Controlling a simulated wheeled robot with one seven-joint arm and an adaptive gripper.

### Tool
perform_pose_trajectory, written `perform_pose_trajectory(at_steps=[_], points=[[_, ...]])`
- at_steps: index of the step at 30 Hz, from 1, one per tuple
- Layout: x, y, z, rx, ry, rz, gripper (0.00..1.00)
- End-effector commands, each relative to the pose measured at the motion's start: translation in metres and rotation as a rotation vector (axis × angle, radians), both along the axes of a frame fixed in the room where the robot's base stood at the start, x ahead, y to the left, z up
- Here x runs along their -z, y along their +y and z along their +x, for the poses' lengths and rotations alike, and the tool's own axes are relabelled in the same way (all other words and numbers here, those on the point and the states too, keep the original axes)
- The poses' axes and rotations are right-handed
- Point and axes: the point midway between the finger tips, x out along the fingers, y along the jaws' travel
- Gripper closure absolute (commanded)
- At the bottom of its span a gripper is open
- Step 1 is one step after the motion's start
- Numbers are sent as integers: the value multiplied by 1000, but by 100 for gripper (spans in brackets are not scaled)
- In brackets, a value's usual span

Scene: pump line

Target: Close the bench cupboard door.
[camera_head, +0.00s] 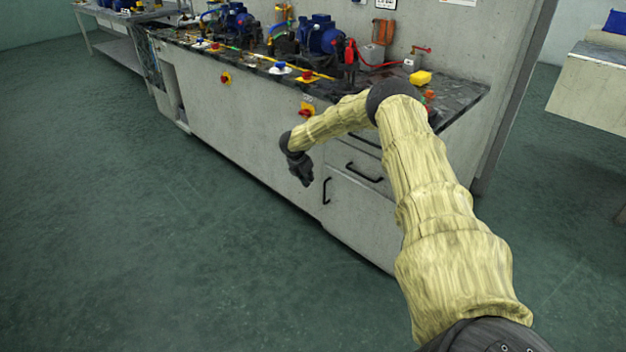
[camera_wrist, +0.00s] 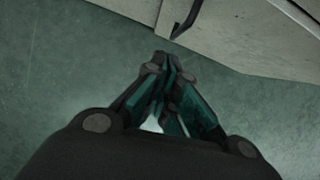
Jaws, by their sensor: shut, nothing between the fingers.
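The cupboard door (camera_head: 350,208) is the pale grey panel low at the right end of the bench front, below the drawers. Its black upright handle (camera_head: 326,190) is near the door's left edge. The door looks nearly in line with the bench front; I cannot tell whether a small gap stands at its edge. My gripper (camera_head: 302,176) is shut and empty, in front of the bench, just left of the handle and apart from it. In the wrist view, the handle (camera_wrist: 186,20) shows above my shut fingertips (camera_wrist: 162,62). My forearm hides part of the door's right side.
Drawers with black handles (camera_head: 365,173) sit above the door. The bench top (camera_head: 455,98) carries blue pumps (camera_head: 321,34), valves and a yellow box (camera_head: 420,78). Red-and-yellow knobs (camera_head: 306,110) stick out of the bench front. The green floor (camera_head: 180,240) left of my arm is clear.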

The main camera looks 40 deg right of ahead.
Motion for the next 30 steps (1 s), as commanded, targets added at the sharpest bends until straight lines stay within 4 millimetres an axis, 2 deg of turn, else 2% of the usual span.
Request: perform_pose_trajectory(at_steps=[6, 15, 26, 30], points=[[-37, 15, -1, -2, -1, 1, 100], [-67, 27, -2, -1, 1, 2, 100], [-69, 32, -3, -19, 8, -5, 100], [-51, 61, -6, -198, 77, -64, 100]])
